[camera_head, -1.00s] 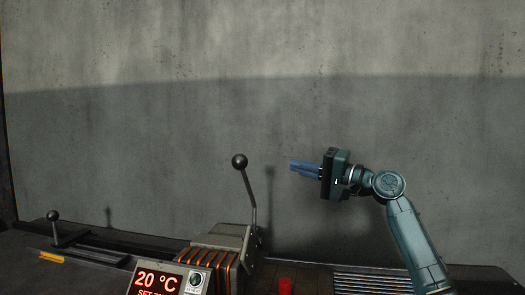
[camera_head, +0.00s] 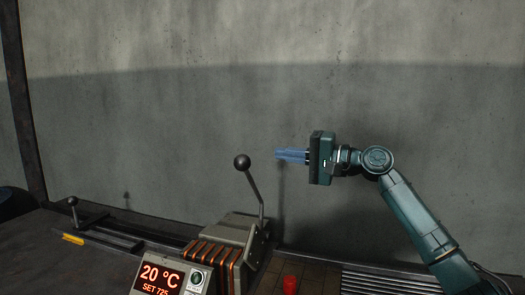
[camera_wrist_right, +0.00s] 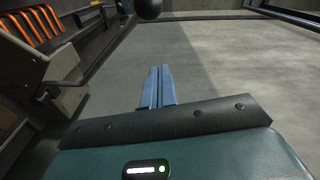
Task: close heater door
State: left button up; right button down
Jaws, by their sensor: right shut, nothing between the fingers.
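The heater (camera_head: 225,248) is a grey box with orange coils, low in the middle of the head view. A lever with a dark ball knob (camera_head: 242,162) rises from its right side and leans left. My right gripper (camera_head: 278,155) is shut and empty, pointing left, a short way right of the knob and apart from it in the picture. In the right wrist view the shut blue fingers (camera_wrist_right: 157,88) point forward, with the knob (camera_wrist_right: 149,8) beyond them at the top edge and the heater coils (camera_wrist_right: 35,28) at upper left. My left gripper is not in view.
A display (camera_head: 163,280) reading 20 °C, SET 725 stands in front of the heater. A red button (camera_head: 290,284) and a slotted grille (camera_head: 378,283) lie to the right. Another small lever (camera_head: 73,203) is at the far left. The wall (camera_head: 300,100) fills the background.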

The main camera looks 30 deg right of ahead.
pick_arm(q)
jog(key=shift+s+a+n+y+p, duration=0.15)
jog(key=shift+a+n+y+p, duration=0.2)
jog(key=shift+p, duration=0.55)
pick_arm(e)
jog(key=w+a, duration=0.1)
jog(key=a, duration=0.4)
jog(key=shift+w+a+f, duration=0.2)
jog(key=shift+a+f, duration=0.15)
jog(key=shift+a, duration=0.05)
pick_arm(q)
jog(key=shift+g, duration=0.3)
